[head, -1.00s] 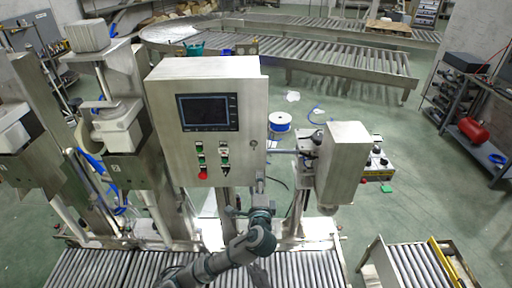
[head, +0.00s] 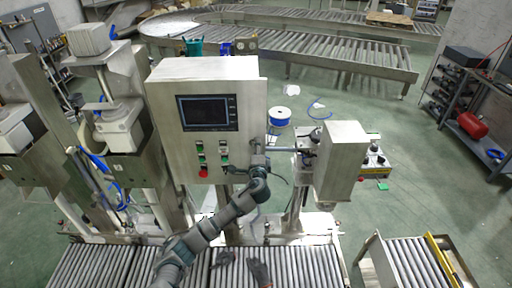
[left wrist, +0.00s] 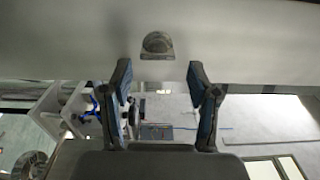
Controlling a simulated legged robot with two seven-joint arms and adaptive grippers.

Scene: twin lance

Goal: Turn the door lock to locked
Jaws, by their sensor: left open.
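The steel control cabinet (head: 165,140) stands upright in the middle of the head view, its door facing me. The door lock is a small rounded knob (left wrist: 157,43) on a square base on the pale metal face in the left wrist view. My left gripper (head: 257,163) is at the lower right part of the cabinet door in the head view. In the left wrist view its two fingers (left wrist: 158,75) are open, with the lock centred just beyond the gap between them. I see no contact. My right gripper does not show.
The door carries a dark screen (head: 208,112), and a red button (head: 203,174) below it. A steel box (head: 342,160) on a stand is to the right. A roller conveyor (head: 310,268) runs along the front, with dark items (head: 260,271) on it.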

